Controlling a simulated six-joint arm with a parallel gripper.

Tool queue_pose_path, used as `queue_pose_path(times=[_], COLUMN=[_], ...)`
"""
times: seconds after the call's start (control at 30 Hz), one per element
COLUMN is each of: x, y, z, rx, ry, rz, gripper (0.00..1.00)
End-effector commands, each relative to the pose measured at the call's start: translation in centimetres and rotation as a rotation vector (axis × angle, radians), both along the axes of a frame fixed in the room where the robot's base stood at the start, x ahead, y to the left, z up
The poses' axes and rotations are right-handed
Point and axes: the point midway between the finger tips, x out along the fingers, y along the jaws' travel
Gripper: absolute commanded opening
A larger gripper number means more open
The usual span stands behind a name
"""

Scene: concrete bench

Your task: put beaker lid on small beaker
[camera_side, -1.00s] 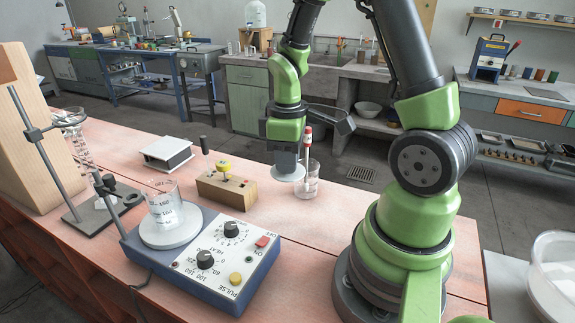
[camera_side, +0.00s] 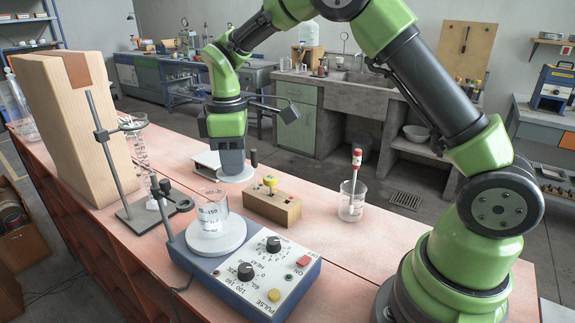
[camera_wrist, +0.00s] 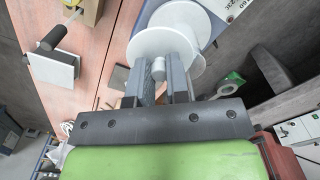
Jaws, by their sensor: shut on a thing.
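My gripper (camera_side: 231,160) points down and is shut on the knob of the beaker lid (camera_side: 236,175), a flat white disc. In the wrist view the lid (camera_wrist: 157,44) shows with its knob between my gripper's fingers (camera_wrist: 158,72). The lid hangs level, behind and a little right of the glass beaker (camera_side: 211,207), apart from it in the side view. This beaker has printed marks and stands upright with an open top on the hotplate's round white plate (camera_side: 230,243). Another small glass beaker (camera_side: 350,208) stands at right with a red-capped stick in it. I cannot tell which beaker the task means.
The hotplate (camera_side: 255,270) has knobs and buttons in front. A ring stand (camera_side: 103,150) with glassware and a tall wooden block (camera_side: 65,130) stand left. A white box (camera_side: 205,160) lies behind my gripper. The bench's front right is clear.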

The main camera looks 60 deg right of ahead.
Motion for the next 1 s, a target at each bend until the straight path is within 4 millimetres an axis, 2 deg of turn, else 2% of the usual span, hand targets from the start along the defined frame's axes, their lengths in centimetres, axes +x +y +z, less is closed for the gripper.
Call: queue_pose_path(times=[0.03,0.1,0.3,0.73,1.0], x=[0.7,1.2,1.9,1.9,1.9], y=[1.4,2.7,4.8,4.9,4.8], z=[0.4,0.9,1.5,-1.1,-1.6], rx=[0.002,0.003,0.008,0.008,0.008], ry=[-0.005,-0.005,-0.004,-0.004,-0.006], rz=[0.030,0.058,0.096,0.096,0.096], gripper=[0.00,0.00,0.00,0.00,0.00])
